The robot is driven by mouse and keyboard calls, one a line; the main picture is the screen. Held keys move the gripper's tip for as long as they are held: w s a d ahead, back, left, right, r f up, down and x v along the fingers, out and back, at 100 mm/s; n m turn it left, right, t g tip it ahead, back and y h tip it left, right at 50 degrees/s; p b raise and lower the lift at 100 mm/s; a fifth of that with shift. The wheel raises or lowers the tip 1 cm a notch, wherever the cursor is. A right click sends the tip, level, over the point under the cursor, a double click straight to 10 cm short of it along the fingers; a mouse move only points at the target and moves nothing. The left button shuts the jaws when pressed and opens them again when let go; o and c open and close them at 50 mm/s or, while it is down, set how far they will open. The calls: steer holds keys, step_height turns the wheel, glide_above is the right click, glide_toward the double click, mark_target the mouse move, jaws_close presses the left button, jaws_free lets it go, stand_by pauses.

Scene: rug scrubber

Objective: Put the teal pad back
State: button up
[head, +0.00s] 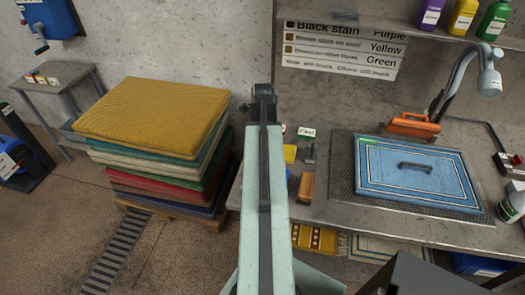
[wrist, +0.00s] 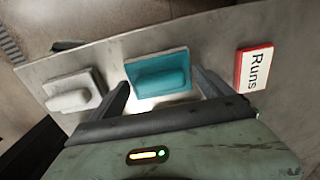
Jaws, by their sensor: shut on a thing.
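The teal pad (wrist: 160,76) shows in the wrist view, a block with a rounded raised grip on a flat base. My gripper (wrist: 163,90) has a finger on either side of it and is shut on it. The pad is over a grey metal surface (wrist: 115,55); I cannot tell whether it touches. In the head view my gripper (head: 262,92) is at the far end of my arm, and the pad is hidden there. A white pad (wrist: 74,92) lies left of the teal one, and a red-edged "Runs" card (wrist: 254,69) stands to its right.
In the head view, a "Fast" card (head: 307,132), a yellow pad (head: 290,154) and a brown brush (head: 307,187) are on the counter's left end. A blue rug (head: 440,185) lies right, with an orange brush (head: 413,125) behind. Stacked rugs (head: 155,110) stand left.

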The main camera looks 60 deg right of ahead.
steer(key=shift+f, duration=0.15)
steer(key=o, duration=1)
step_height(320, 180, up, 13)
steer(key=p, duration=1.2)
steer(key=shift+f, duration=0.2)
steer(key=shift+a+f, duration=0.1)
